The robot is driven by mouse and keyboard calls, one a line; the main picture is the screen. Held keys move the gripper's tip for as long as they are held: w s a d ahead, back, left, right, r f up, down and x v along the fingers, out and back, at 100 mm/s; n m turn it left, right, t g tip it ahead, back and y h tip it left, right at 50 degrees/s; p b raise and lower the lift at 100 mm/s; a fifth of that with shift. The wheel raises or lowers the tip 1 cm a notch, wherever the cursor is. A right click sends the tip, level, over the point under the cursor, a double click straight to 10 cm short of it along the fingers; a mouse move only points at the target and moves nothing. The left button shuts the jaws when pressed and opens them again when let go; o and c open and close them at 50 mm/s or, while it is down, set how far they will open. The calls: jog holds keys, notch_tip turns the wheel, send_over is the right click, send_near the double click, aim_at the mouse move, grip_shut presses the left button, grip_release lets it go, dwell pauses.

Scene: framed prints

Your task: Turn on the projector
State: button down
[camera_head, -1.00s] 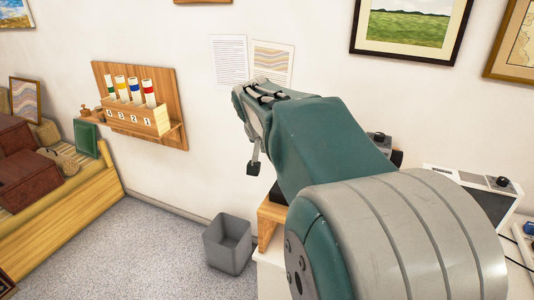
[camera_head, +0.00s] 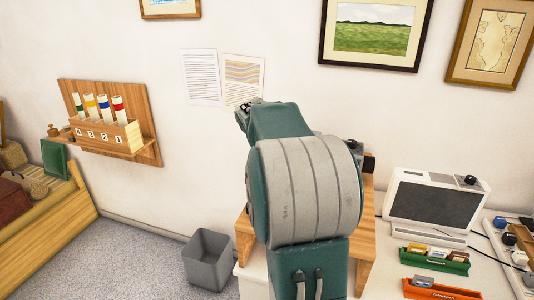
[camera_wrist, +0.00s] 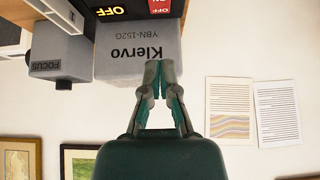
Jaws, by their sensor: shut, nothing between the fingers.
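The wrist view is upside down. It shows a grey projector (camera_wrist: 125,62) lettered "Klervo YBN-152G", with a block marked "FOCUS" (camera_wrist: 58,66) at its left. My gripper (camera_wrist: 163,66) is shut and empty. Its fingertips overlap the projector's lettered face, below the red piece in the picture; I cannot tell whether they touch. In the head view my arm hides the gripper and most of the projector.
A wooden stand (camera_head: 366,240) is around my arm on a white table. To its right are a white monitor-like device (camera_head: 434,203), green (camera_head: 434,260) and orange (camera_head: 438,290) trays. A grey bin (camera_head: 207,260) stands on the floor. A wall rack (camera_head: 110,125) holds coloured tubes.

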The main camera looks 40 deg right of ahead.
jog(key=x, duration=0.6)
jog(key=shift+d+f, duration=0.15)
jog(key=shift+f, duration=0.15)
jog(key=shift+s+a+f, duration=0.1)
jog(key=shift+a+f, duration=0.05)
jog(key=shift+f, duration=0.45)
jog(key=shift+a+f, duration=0.1)
jog(key=shift+f, duration=0.45)
jog(key=shift+a+f, duration=0.15)
jog(key=shift+f, duration=0.35)
jog(key=shift+s+a+f, duration=0.1)
jog(key=shift+a+f, duration=0.05)
jog(key=shift+f, duration=0.25)
jog(key=shift+r, duration=0.8)
